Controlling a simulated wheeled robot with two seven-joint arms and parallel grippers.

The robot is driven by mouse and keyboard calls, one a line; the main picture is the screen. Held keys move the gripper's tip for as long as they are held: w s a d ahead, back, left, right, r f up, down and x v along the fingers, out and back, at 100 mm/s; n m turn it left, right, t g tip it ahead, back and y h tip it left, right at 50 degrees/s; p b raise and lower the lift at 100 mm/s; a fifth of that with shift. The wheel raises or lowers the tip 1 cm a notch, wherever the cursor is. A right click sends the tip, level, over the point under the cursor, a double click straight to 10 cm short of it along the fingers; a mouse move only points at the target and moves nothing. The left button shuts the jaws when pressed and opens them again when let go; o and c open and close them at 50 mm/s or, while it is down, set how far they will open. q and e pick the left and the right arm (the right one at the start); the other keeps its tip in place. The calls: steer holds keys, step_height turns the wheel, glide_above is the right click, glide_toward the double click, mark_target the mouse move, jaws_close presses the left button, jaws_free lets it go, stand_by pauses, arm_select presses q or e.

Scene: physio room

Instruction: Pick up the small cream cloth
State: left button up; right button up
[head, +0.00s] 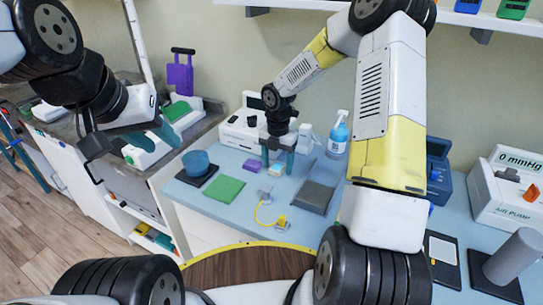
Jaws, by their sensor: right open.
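My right gripper (278,161) points down over the blue table, its teal fingers apart. A small pale item (276,170) shows low between the fingers. It may be the small cream cloth, but its colour and contact with the fingers are too small to tell. No other cream cloth is clearly visible. My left gripper (146,139) is in the air at the left, in front of the side counter, its teal fingers apart with nothing seen between them.
Left of my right gripper are a purple block (251,165), a green cloth (224,188) and a blue bowl (196,163). A grey pad (312,195) lies to the right. A spray bottle (338,136) and white machine (240,130) stand behind. A yellow cable (262,213) lies in front.

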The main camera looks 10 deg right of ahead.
mark_target(277, 167)
jaws_close()
step_height(277, 167, up, 10)
steer(key=c, duration=0.7)
jaws_free()
steer(key=c, duration=0.6)
steer(key=shift+s+a, duration=0.1)
